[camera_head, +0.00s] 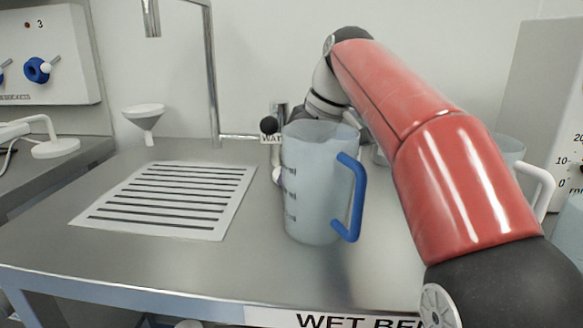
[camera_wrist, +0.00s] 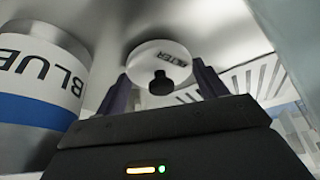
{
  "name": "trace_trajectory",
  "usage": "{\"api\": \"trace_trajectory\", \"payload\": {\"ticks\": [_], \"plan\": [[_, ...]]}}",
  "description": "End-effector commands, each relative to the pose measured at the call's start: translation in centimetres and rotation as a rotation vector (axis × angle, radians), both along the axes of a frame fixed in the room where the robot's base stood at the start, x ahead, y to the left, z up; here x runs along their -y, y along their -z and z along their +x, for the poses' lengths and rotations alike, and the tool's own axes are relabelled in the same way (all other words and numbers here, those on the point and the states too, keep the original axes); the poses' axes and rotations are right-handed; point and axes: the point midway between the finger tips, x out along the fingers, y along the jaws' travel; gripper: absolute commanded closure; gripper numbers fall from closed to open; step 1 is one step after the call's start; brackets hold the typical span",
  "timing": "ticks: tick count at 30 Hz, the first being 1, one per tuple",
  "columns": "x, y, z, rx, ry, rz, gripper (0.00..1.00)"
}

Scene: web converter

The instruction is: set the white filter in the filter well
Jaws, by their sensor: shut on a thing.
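In the wrist view, my gripper (camera_wrist: 162,88) has its two dark fingers on either side of a white disc (camera_wrist: 150,55), shut on it. The disc has a black knob and a small printed label that I cannot read surely; it looks like the white filter. In the head view my gripper is mostly hidden behind the clear jug, beyond the red arm. I cannot make out the filter well in either view.
A jug with a blue handle (camera_head: 357,200) stands on the steel bench (camera_head: 245,262). A slotted white mat (camera_head: 125,222) lies left, with a funnel (camera_head: 144,117) behind. A tap pipe (camera_head: 212,80) rises at the back. A canister marked BLUE (camera_wrist: 40,65) is close left of my gripper.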

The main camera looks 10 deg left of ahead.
Motion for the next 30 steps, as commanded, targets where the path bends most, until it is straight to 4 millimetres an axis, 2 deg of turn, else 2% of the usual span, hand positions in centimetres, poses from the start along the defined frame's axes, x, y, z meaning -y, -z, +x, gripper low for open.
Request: {"api": "trace_trajectory", "payload": {"ticks": [7, 22, 30], "plan": [[2.2, -1.9, -0.7, 0.003, 0.004, 0.002, 0.55], [10.3, -6.3, -3.6, 0.003, 0.004, 0.0, 0.55], [12.7, -7.7, -4.5, 0.002, 0.002, 0.0, 0.55]]}}
